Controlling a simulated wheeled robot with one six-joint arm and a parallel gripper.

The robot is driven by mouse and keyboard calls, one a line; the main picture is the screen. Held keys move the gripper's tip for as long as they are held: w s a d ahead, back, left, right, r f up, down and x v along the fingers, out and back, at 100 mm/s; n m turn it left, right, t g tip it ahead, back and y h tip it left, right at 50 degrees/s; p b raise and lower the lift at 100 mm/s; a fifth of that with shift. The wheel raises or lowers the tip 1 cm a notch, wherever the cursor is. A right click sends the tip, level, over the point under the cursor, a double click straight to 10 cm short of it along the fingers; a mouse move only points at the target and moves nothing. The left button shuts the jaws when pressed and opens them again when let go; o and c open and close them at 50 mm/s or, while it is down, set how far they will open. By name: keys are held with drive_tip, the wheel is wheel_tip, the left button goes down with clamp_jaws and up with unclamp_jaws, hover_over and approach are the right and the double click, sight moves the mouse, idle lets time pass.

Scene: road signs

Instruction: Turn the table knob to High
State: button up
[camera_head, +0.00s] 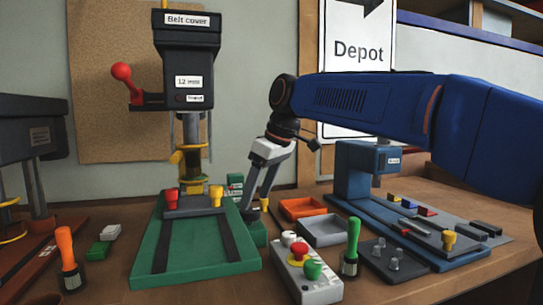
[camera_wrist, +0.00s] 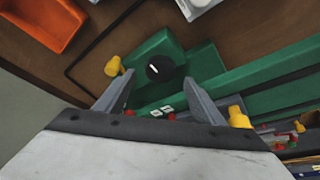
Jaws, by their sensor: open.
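In the wrist view a round black knob (camera_wrist: 166,70) with a short white mark sits on a green box-like part (camera_wrist: 158,47). No High label is readable near it. My gripper (camera_wrist: 160,88) is open, its two grey fingers apart on either side below the knob in the picture; whether they touch anything cannot be told. In the head view my gripper (camera_head: 252,205) points down beside the green machine base (camera_head: 150,255), over the small green box (camera_head: 257,232). The knob cannot be made out there.
A drill press (camera_head: 188,60) with a red-ended lever stands left of my gripper. An orange tray (camera_head: 302,208), a grey tray (camera_head: 325,232) and a control box with red and green buttons (camera_head: 312,290) lie to the right. A green-handled tool (camera_head: 351,245) stands near the front.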

drive_tip(key=v, duration=1.3)
drive_tip(key=shift+r, duration=0.2)
